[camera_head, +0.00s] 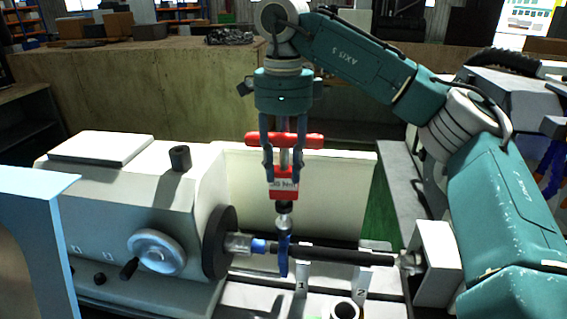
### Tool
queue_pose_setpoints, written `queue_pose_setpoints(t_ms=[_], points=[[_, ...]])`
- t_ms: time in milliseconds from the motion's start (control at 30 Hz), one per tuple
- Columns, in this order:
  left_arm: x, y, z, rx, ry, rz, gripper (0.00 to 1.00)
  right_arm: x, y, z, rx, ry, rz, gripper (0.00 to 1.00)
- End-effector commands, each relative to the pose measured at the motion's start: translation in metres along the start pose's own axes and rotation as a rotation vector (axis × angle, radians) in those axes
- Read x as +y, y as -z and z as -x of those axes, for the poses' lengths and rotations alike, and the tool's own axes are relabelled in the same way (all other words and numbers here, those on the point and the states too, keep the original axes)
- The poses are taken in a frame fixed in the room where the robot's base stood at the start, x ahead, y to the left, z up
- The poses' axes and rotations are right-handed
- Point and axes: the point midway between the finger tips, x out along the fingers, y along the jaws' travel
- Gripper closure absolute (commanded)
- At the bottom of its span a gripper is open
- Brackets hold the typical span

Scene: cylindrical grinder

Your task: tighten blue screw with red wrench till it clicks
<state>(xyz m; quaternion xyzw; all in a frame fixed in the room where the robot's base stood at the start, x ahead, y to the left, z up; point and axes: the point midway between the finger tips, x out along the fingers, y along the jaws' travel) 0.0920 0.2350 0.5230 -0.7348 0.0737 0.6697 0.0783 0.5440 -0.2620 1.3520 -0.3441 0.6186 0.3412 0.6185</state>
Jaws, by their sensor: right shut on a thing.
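My right gripper (283,176) hangs down from above, its fingers shut on the red wrench (284,189). The wrench is upright, with a red T-shaped bar at the top and a red block with white lettering between and below the fingertips. Its metal lower end points down at a blue part (284,259) around the dark horizontal shaft. The blue screw cannot be told apart clearly from this blue part. The wrench's lower end meets or nearly meets the top of the blue part; I cannot tell whether it is seated. My left gripper is not in view.
The shaft (340,256) runs from the grinder's white headstock (130,190) to a support at right. A handwheel (156,252) is on the headstock front. Plates marked 1 and 2 stand below the shaft. A pale blue panel (40,215) fills the left edge.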

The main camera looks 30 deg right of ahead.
Motion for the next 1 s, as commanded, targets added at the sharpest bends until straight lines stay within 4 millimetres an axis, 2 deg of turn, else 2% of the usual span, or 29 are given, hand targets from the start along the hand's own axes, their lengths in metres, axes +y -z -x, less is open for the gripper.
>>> queue_pose_setpoints(t_ms=[367,1000], points=[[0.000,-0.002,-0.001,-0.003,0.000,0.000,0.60,0.000,0.000,-0.001,-0.002,0.001,0.000,1.00],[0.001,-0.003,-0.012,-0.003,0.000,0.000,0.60,0.000,0.000,-0.018,-0.002,0.001,0.001,1.00]])
